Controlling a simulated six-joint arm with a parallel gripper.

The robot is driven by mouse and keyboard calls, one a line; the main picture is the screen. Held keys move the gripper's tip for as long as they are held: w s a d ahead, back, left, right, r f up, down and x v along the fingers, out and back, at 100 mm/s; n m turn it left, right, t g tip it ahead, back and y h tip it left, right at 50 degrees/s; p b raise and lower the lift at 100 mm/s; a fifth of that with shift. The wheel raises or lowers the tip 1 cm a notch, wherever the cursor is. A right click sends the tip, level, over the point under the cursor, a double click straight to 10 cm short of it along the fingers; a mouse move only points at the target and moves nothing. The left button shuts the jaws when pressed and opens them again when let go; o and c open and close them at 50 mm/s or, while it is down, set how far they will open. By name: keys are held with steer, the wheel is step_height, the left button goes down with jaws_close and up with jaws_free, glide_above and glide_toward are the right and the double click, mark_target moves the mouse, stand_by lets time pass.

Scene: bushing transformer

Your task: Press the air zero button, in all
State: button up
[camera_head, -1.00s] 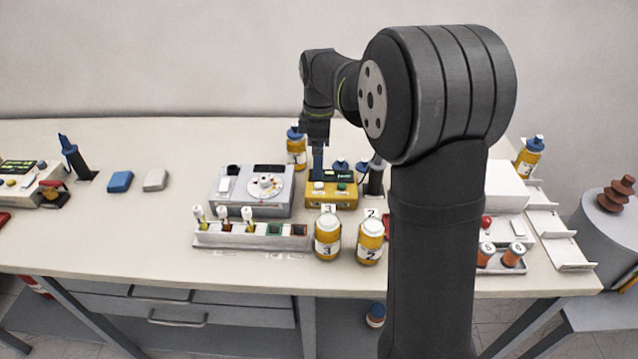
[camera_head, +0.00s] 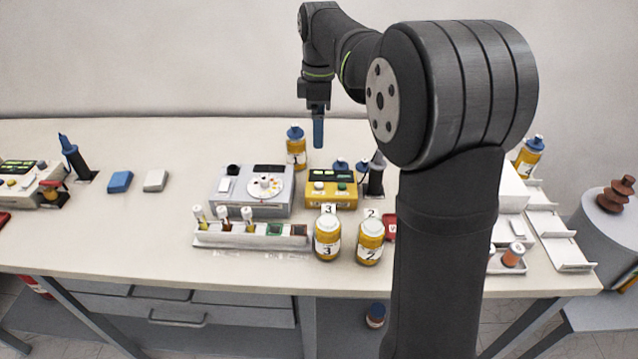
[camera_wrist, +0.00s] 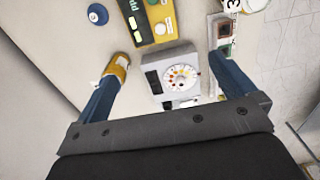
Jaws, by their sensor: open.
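The yellow instrument box (camera_head: 333,199) stands on the bench, with dark displays showing green digits. On its front are a pale button (camera_head: 319,186) and a green button (camera_head: 342,186); their labels are too small to read, so I cannot tell which is air zero. My gripper (camera_head: 318,146) hangs above and behind the box, apart from it. The box (camera_wrist: 143,30) shows at the top of that view, partly cut off, beyond the fingertips.
A grey dial instrument (camera_head: 235,205) stands left of the box. An amber blue-capped bottle (camera_head: 296,150) stands behind. Bottles marked 3 (camera_head: 327,240) and 2 (camera_head: 370,243) and a vial rack (camera_head: 235,238) stand in front. The bench's left middle is mostly clear.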

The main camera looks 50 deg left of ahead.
steer(key=shift+r, duration=0.7)
